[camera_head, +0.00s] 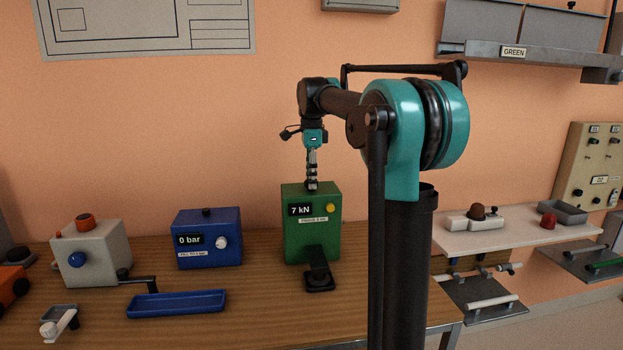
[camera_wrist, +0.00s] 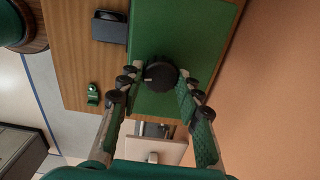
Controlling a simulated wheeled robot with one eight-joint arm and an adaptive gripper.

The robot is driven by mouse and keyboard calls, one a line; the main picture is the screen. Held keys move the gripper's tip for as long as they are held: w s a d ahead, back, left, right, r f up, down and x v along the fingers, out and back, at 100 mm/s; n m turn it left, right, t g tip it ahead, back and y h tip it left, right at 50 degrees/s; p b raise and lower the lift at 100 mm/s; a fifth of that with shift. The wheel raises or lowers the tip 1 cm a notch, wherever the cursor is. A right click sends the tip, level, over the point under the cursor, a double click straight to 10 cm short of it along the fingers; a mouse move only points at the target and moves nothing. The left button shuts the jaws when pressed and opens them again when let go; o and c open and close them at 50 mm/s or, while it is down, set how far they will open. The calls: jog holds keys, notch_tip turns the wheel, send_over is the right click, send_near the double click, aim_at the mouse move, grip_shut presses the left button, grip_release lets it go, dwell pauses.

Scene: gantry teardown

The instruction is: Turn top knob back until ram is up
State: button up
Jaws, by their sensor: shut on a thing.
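A green press box (camera_head: 325,222) stands on the wooden bench, with a display reading 7 kN and a yellow button (camera_head: 330,208) on its front. A black ram and base (camera_head: 319,274) sit at its front foot; I cannot tell the exact ram height. A black round top knob (camera_wrist: 158,75) sits on the green top of the box. My gripper (camera_head: 312,184) points straight down over the box. In the wrist view my gripper (camera_wrist: 158,80) is shut on the knob, with a finger on either side. The head view hides most of the knob behind the fingers.
A blue box (camera_head: 208,252) reading 0 bar, a blue tray (camera_head: 176,304) and a grey box with a blue knob (camera_head: 90,270) stand to the left. A side table with a red knob (camera_head: 548,221) is at the right. A GREEN-labelled shelf (camera_head: 513,52) hangs on the wall.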

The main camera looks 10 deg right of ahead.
jog(key=n, duration=1.3)
jog(key=shift+n, duration=0.3)
jog(key=n, duration=0.3)
jog(key=shift+n, duration=0.3)
jog(key=n, duration=0.3)
jog(key=shift+n, duration=0.3)
jog(key=n, duration=0.4)
jog(key=shift+a+n, duration=0.1)
jog(key=shift+n, duration=0.2)
jog(key=n, duration=0.4)
jog(key=shift+n, duration=1.9)
